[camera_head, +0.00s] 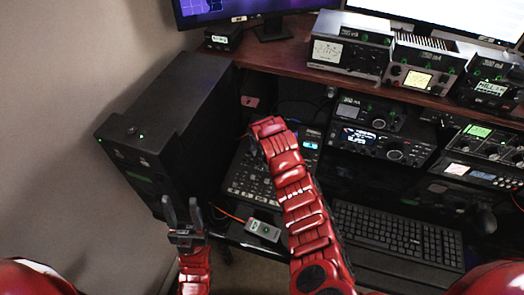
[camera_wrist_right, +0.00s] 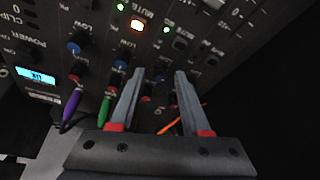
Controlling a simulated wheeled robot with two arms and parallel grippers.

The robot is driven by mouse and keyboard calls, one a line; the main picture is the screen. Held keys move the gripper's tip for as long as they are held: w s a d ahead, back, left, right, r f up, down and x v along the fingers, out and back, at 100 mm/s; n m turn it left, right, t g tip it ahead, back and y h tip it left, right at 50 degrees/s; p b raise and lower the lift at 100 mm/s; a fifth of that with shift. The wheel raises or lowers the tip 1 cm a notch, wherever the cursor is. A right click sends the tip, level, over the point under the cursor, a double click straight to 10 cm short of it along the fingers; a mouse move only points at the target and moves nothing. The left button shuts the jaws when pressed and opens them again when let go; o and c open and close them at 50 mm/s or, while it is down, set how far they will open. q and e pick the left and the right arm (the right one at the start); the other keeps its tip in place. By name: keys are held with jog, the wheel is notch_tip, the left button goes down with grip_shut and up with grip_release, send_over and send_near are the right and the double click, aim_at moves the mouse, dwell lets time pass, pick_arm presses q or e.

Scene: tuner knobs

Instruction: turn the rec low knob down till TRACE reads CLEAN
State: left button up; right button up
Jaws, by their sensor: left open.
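A black mixer panel (camera_head: 245,178) lies on the desk, partly hidden by my right arm. In the right wrist view, rows of knobs show, with blue knobs (camera_wrist_right: 79,42) beside LOW labels and red knobs below. My right gripper (camera_wrist_right: 160,74) has its fingers apart over the panel, with a small knob visible between the tips, not visibly touched by either. I cannot tell which knob is rec low. The right fingers are hidden in the head view. My left gripper (camera_head: 183,213) is open and empty at the lower left. No TRACE readout is legible.
A black tower case (camera_head: 165,125) stands left of the mixer. A small grey box (camera_head: 263,230) with an orange cable is near the front edge. A keyboard (camera_head: 398,232) is to the right. Purple (camera_wrist_right: 72,105) and green plugs (camera_wrist_right: 104,110) stick up beside my right gripper.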

grip_shut()
jog(key=shift+w+d+f+n+b, duration=0.1)
jog(key=shift+d+n+b, duration=0.05)
jog(key=shift+n+b, duration=0.75)
jog(key=n+y+b, duration=0.1)
jog(key=n+b, duration=0.2)
jog(key=shift+f+g+b, duration=0.1)
jog(key=shift+g+b, duration=0.2)
jog(key=n+y+b, duration=0.1)
jog(key=n+b, duration=0.1)
jog(key=shift+n+g+b, duration=0.3)
jog(key=shift+b, duration=0.1)
jog(key=shift+r+n+b, duration=0.25)
jog(key=shift+n+b, duration=0.25)
jog(key=shift+n, duration=0.1)
